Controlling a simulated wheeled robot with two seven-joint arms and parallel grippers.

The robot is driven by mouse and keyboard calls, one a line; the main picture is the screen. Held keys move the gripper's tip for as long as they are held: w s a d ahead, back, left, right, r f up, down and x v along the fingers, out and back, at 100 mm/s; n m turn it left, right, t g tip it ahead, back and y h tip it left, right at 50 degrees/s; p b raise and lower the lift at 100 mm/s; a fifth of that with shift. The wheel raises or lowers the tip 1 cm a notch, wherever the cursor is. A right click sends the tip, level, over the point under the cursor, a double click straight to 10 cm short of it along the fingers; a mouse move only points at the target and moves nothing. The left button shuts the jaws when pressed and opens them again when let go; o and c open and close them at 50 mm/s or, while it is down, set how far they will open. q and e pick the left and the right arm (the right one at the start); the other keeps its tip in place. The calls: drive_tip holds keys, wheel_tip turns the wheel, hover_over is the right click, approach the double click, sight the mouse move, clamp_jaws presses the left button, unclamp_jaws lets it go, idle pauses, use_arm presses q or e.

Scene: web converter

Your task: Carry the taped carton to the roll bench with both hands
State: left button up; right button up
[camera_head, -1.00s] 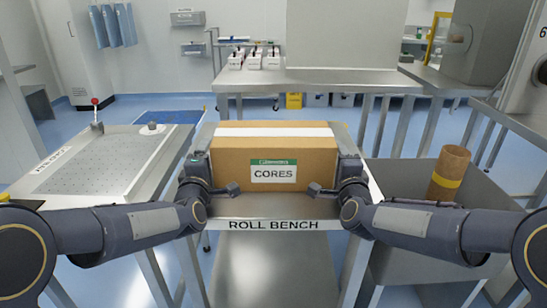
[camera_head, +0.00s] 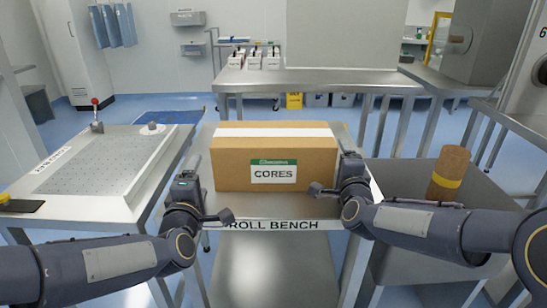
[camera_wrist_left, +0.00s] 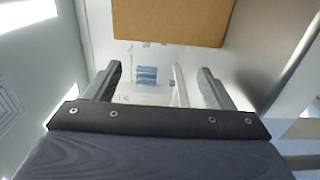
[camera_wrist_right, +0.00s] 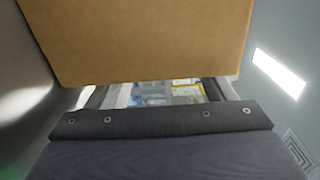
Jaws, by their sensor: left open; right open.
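The brown taped carton (camera_head: 233,168), with white tape on top and a "CORES" label, sits upright on the roll bench (camera_head: 270,208). My left gripper (camera_head: 208,192) is open and empty, apart from the carton at its near left corner. In the left wrist view the carton (camera_wrist_left: 172,22) shows at the top, beyond the open fingers. My right gripper (camera_head: 331,174) is open at the carton's near right corner. In the right wrist view the carton (camera_wrist_right: 140,45) is very close and covers part of the fingers; I cannot tell whether they touch it.
A perforated metal table (camera_head: 100,170) stands to the left. A grey bin (camera_head: 430,250) with a brown, yellow-banded tube (camera_head: 449,172) stands to the right. A steel table (camera_head: 320,82) with white boxes is behind the bench. The bench's front strip is bare.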

use_arm(q)
drive_tip(key=s, duration=0.3)
drive_tip(key=shift+s, duration=0.35)
use_arm(e)
drive_tip(key=shift+s, duration=0.15)
drive_tip(key=s, duration=1.1)
drive_tip(key=shift+s, duration=0.35)
